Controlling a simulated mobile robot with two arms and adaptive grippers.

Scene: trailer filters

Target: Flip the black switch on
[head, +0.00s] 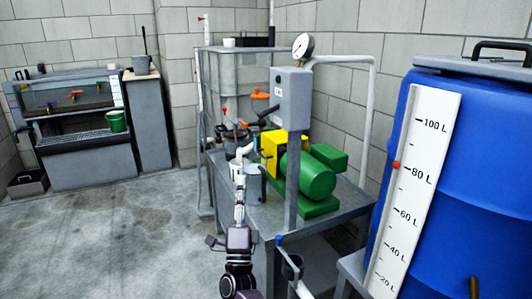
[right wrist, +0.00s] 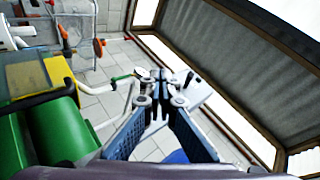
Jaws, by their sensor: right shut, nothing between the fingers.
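The black switch (head: 268,113) is a dark lever on the left side of a grey box (head: 292,98). The box is on a grey post above the pump table in the head view. My right gripper (head: 239,192) reaches up from the bottom centre of the head view, beside the left edge of the table. It appears below and left of the switch, apart from it. In the right wrist view, its fingers (right wrist: 158,78) are shut together and empty. My left gripper is not in view.
A green motor (head: 307,175) and yellow pump part (head: 270,153) sit on the grey table (head: 335,208). A gauge (head: 303,45) stands above the box. A large blue barrel (head: 475,170) is at right. The floor (head: 110,235) at left is clear.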

